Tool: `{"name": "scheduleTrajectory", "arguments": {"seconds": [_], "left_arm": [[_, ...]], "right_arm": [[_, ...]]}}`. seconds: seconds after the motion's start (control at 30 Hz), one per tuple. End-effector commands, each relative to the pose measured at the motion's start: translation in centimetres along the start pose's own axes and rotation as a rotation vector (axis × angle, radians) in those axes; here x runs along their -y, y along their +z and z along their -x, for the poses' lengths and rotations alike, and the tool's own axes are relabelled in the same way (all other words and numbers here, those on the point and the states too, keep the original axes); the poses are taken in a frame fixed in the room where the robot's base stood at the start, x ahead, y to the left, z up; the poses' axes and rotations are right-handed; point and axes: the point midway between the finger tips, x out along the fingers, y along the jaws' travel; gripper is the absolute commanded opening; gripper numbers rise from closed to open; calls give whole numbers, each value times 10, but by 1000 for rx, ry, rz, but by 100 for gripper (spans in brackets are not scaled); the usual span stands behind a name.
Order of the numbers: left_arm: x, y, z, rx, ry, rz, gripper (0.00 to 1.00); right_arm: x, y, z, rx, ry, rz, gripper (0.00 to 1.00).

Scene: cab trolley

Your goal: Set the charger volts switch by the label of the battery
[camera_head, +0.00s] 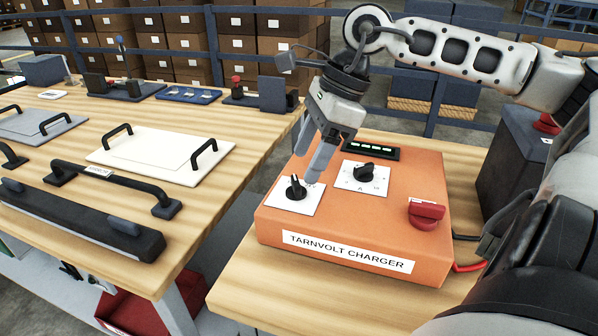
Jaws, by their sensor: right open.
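The orange charger (345,225), marked TARNVOLT CHARGER, stands on the wooden top. Its left black switch (296,188) sits on a white plate whose markings I cannot read. Its right black switch (364,172) sits on a plate that seems to bear an A. A dark battery (508,160) stands right of the charger, partly behind my arm; its small white label (547,141) is too small to read. My right gripper (311,160) points down, open and empty, just above and behind the left switch, seemingly apart from it. My left gripper is out of view.
A red knob (427,213) and a dark panel with green lights (372,151) are on the charger's top. Red and black cables run at its right side. A wooden bench (245,105) with handled plates and a long black bar (80,220) lies to the left, across a gap.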

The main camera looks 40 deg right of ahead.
Motion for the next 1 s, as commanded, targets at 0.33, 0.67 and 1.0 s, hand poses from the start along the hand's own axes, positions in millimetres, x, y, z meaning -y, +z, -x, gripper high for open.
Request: {"name": "scheduleTrajectory", "arguments": {"seconds": [0.33, 0.67, 1.0], "left_arm": [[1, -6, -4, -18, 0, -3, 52], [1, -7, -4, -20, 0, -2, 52], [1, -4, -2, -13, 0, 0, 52]], "right_arm": [[0, -1, -40, -3, -2, 1, 60], [0, 0, -44, 0, -3, 1, 60], [0, 0, -44, -1, -3, 0, 15]]}}
